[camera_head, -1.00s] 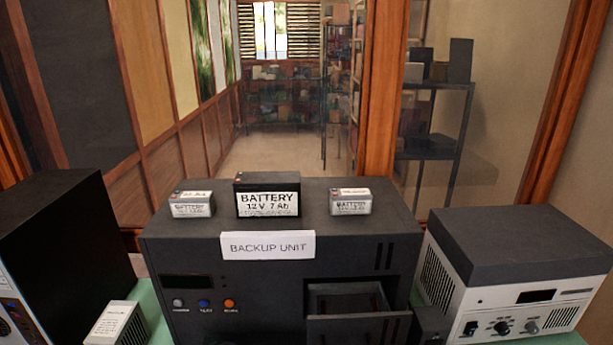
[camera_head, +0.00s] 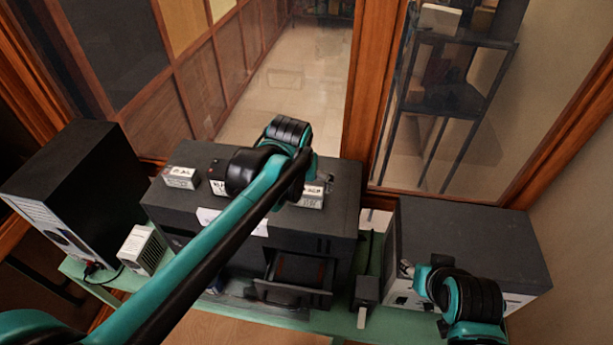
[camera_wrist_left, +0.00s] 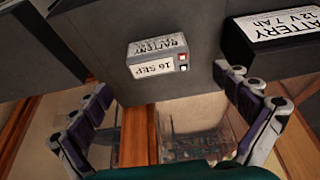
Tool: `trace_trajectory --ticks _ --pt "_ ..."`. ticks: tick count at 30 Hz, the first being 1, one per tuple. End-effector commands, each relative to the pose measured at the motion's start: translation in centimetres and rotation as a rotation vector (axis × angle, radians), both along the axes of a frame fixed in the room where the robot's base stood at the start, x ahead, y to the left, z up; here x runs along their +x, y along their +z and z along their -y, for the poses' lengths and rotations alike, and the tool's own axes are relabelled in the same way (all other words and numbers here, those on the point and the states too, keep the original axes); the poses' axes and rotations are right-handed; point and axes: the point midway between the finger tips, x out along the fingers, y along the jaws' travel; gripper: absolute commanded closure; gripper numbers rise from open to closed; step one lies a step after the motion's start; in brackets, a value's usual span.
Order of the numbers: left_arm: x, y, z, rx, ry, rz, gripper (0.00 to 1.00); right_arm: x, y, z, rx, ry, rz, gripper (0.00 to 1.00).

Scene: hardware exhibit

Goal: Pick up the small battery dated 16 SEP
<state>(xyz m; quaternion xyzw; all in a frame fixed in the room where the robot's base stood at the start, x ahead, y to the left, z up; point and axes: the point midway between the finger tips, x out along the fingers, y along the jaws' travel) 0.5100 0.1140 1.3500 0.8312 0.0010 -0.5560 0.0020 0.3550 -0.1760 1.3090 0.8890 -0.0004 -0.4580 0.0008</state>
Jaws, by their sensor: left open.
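In the head view my wrist hides most of that gripper. My right gripper (camera_head: 424,298) is at the lower right, its fingers unclear.
The larger 12 V battery (camera_wrist_left: 275,32) stands beside the 16 SEP battery, mostly behind my arm in the head view. Another small battery (camera_head: 180,177) stands at the unit's left. An open drawer (camera_head: 290,290) juts out in front. A glass pane stands behind the unit.

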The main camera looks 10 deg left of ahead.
Motion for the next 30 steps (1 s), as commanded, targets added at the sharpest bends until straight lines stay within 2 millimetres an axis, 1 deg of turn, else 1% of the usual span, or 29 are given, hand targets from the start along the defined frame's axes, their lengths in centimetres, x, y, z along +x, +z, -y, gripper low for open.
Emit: trace_trajectory --ticks 8,12,16,19,25,26,27,29,30 --pt "1.4 -2.8 0.1 0.000 0.000 -0.001 0.00 0.0 -0.1 0.0 0.000 0.000 0.000 0.59" --pt "2.7 -4.5 0.1 0.000 0.000 -0.001 0.00 0.0 0.2 0.0 0.000 0.000 0.000 0.59" --pt "3.3 -6.1 0.1 0.000 0.000 -0.001 0.00 0.0 0.2 0.0 0.000 0.000 0.000 0.59" --pt "3.5 -6.7 0.1 0.000 0.000 -0.001 0.00 0.0 0.2 0.0 0.000 0.000 0.000 0.59" --pt "3.5 -6.7 0.1 0.000 0.000 -0.001 0.00 0.0 0.2 0.0 0.000 0.000 0.000 0.59" --pt "3.5 -6.7 0.1 0.000 0.000 -0.001 0.03 0.0 0.2 0.0 0.000 0.000 0.000 0.59" --pt "3.5 -6.7 0.1 0.000 0.000 -0.001 0.13 0.0 0.2 0.0 0.000 0.000 0.000 0.59" --pt "3.5 -6.7 0.1 0.000 0.000 -0.001 0.29 0.0 0.2 0.0 0.000 0.000 0.000 0.59" --pt "3.5 -6.7 0.1 0.000 0.000 -0.001 0.40 0.0 0.2 0.0 0.000 0.000 0.000 0.59"
